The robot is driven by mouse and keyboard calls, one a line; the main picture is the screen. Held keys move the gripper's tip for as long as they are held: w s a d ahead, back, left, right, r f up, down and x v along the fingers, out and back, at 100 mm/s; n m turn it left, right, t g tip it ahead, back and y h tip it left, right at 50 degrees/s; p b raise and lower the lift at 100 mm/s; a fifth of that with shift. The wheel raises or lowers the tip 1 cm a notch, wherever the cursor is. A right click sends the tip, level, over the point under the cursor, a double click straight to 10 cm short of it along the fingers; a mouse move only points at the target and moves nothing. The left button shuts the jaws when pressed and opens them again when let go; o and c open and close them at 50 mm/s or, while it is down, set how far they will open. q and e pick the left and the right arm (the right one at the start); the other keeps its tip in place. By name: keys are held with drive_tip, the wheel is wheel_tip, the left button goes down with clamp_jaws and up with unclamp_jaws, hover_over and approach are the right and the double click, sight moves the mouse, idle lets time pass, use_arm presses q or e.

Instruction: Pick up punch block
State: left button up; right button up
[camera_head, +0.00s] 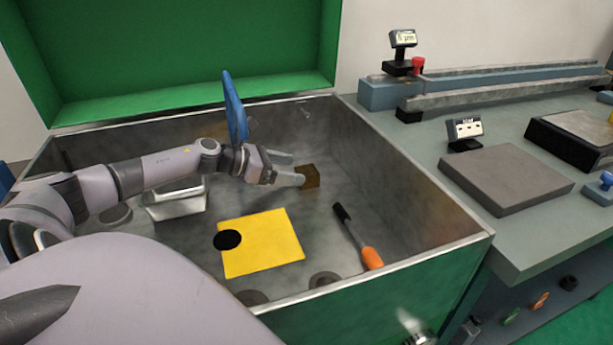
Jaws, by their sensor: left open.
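A small brown block (311,176), which looks like the punch block, sits inside the open metal-lined chest, right of the middle. My left gripper (291,169) reaches into the chest from the left. Its two light grey fingers are apart and point right toward the block. The near fingertip is at or very close to the block's left side; I cannot tell whether it touches. Nothing shows between the fingers. My right gripper is not in view.
The chest (469,237) has high walls around the gripper. Inside lie a yellow plate (265,243) with a black disc, an orange-handled tool (359,239) and a silver tray (178,203). A bench (527,242) with a grey slab stands at right.

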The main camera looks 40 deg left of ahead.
sight(300, 171)
use_arm(q)
drive_tip(key=shift+f+x, duration=0.1)
drive_tip(key=shift+x, duration=1.3)
drive_tip(key=shift+f+x, duration=0.15)
drive_tip(key=shift+x, duration=1.2)
drive_tip(key=shift+s+d, duration=0.1)
drive_tip(key=shift+s, duration=0.05)
drive_tip(key=shift+c, duration=0.3)
clamp_jaws()
drive_tip(key=shift+r, duration=0.15)
